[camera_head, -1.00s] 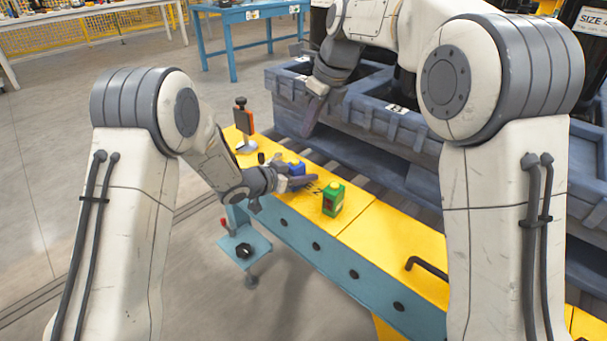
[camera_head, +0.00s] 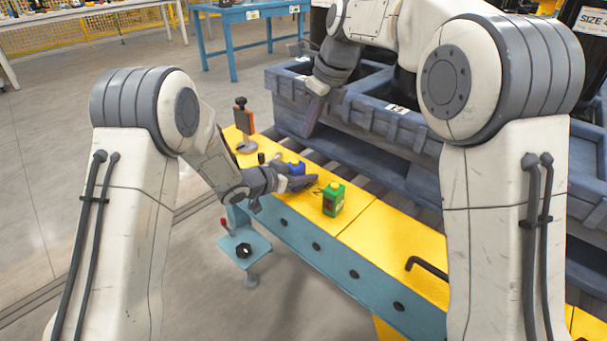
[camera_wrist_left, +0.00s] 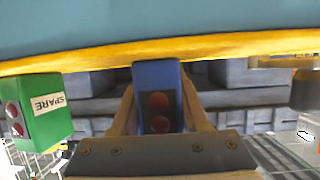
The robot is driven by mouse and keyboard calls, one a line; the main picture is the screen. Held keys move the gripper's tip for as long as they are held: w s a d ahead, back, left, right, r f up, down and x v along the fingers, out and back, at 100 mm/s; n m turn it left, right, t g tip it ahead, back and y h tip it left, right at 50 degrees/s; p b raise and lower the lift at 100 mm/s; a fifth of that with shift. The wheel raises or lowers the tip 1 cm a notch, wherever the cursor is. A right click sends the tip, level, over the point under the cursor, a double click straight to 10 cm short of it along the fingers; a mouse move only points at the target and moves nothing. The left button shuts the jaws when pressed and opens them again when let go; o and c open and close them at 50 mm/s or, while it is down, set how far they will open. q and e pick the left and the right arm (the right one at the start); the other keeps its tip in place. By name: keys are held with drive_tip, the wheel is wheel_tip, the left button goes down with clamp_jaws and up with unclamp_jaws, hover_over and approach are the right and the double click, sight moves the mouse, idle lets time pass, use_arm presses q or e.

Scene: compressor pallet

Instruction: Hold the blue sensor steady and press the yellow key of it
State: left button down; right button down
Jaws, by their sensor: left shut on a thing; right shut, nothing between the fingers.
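The blue sensor (camera_head: 297,167) stands on the yellow bench top (camera_head: 365,232), partly hidden by my left gripper. In the left wrist view the blue sensor (camera_wrist_left: 155,78) sits between the two fingers, with two dark red round spots on the face toward the camera. No yellow key shows on it in these frames. My left gripper (camera_head: 298,181) is shut on the blue sensor, low over the bench. My right gripper (camera_head: 314,112) is shut and empty, pointing down in front of the grey crates, above and behind the sensor.
A green box (camera_head: 333,199) stands just right of my left gripper; it reads SPARE in the left wrist view (camera_wrist_left: 40,112). An orange and black device on a stand (camera_head: 244,125) is at the bench's far left end. Grey crates (camera_head: 375,119) stand behind. A black handle (camera_head: 427,267) is at right.

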idle(0.7)
drive_tip(key=a+n+t, duration=0.1)
drive_tip(key=n+t, duration=0.1)
drive_tip(key=n, duration=0.5)
drive_tip(key=a+r+n+t, duration=0.1)
drive_tip(key=n+t, duration=0.1)
drive_tip(key=n, duration=0.5)
drive_tip(key=w+a+n+t, duration=0.1)
drive_tip(key=n+t, duration=0.1)
drive_tip(key=n, duration=0.5)
drive_tip(key=shift+w+r, duration=0.1)
drive_tip(key=shift+r, duration=0.3)
hover_over(296, 167)
drive_tip(key=shift+w+f, duration=0.1)
drive_tip(key=shift+f, duration=4.35)
drive_tip(key=shift+f, duration=0.15)
drive_tip(key=shift+f, duration=0.25)
